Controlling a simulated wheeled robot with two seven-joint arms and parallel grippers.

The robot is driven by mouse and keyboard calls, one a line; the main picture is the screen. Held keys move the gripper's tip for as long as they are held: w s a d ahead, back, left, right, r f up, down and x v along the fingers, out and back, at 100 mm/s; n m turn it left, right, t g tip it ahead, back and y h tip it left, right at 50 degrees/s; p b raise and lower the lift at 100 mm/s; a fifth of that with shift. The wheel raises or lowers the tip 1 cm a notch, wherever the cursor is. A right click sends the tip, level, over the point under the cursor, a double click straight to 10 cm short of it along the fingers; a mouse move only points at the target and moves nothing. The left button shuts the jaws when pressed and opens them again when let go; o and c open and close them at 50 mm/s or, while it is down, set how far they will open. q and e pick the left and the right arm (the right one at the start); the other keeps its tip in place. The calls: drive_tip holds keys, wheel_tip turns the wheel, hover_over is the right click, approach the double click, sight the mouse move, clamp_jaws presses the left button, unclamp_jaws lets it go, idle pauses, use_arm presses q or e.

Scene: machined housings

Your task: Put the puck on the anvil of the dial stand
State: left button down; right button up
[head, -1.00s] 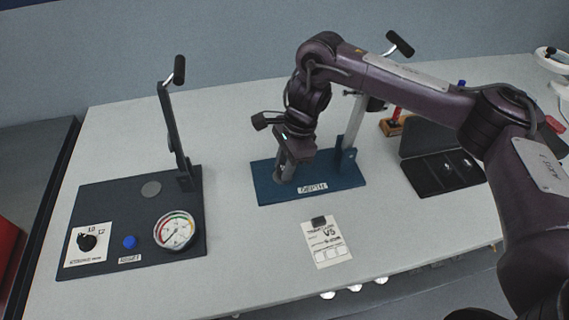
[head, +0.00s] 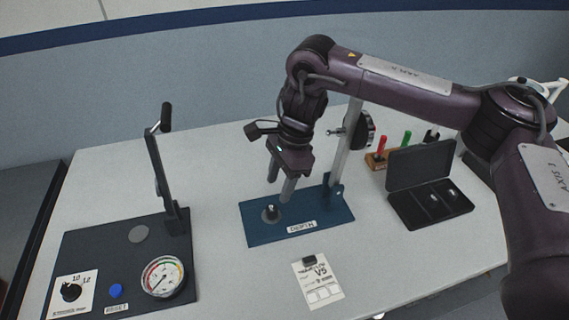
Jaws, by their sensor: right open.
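The dial stand has a blue base plate (head: 315,222), a grey upright post and a dark dial (head: 362,132). A round grey anvil (head: 264,217) sits near the left end of the plate. A small dark piece with a pale top, apparently the puck (head: 271,210), stands on the anvil; its lower edge is hard to make out. My right gripper (head: 281,187) is open and empty, with its fingers pointing down just above and behind the puck, apparently apart from it. My left gripper is not in view.
At left stands a dark press plate (head: 85,245) with a lever (head: 160,165), a gauge (head: 162,277) and a blue button (head: 115,291). At right are an open black case (head: 405,212) with small metal pieces and a wooden pen block (head: 378,163). A paper card (head: 318,285) lies in front.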

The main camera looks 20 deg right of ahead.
drive_tip(key=v, duration=0.5)
drive_tip(key=shift+f, duration=0.1)
